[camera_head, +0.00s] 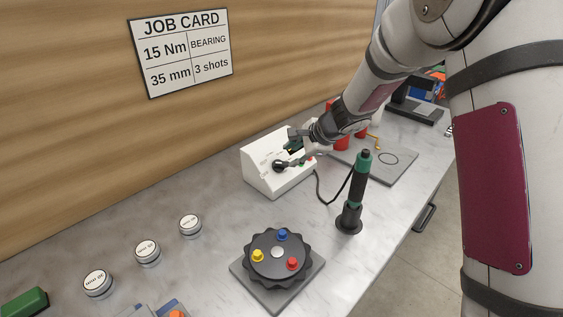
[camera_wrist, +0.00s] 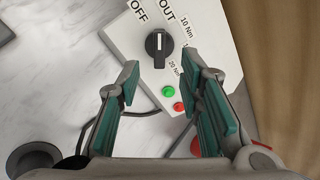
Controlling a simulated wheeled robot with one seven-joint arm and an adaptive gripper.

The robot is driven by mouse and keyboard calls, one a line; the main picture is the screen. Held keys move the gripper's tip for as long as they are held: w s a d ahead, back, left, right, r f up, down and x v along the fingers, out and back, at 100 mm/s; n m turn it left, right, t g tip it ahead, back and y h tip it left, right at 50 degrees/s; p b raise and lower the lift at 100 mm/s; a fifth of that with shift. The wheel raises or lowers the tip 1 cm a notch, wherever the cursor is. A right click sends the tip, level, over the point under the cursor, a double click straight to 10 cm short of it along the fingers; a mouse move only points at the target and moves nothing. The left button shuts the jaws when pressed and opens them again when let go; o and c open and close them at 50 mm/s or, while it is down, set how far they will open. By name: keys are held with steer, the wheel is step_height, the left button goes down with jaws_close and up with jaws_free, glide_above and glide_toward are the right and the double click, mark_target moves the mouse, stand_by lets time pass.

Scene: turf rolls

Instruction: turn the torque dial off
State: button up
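The torque dial (camera_wrist: 159,45) is a black knob with a white mark on a white control box (camera_wrist: 118,38). In the wrist view the mark runs roughly upright in the picture; the label OFF lies at its upper left, 10 Nm at its upper right and 20 Nm below right. I cannot tell the exact setting. My gripper (camera_wrist: 159,86) is open and empty. The dial lies beyond the gap between its fingertips, not held. In the head view the dial (camera_head: 279,166) shows on the box's sloped face, with my gripper (camera_head: 297,147) close to its upper right.
A green button (camera_wrist: 168,91) and a red button (camera_wrist: 179,106) sit below the dial. A green-black driver (camera_head: 356,193) stands upright in front of the box, its cable lying on the bench. A dark turntable (camera_head: 261,274) with coloured knobs is nearer.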

mark_target(282, 163)
steer(key=x, duration=0.8)
steer(key=shift+w+a+f, duration=0.1)
steer(key=shift+a+f, duration=0.05)
steer(key=shift+c, duration=0.5)
jaws_close()
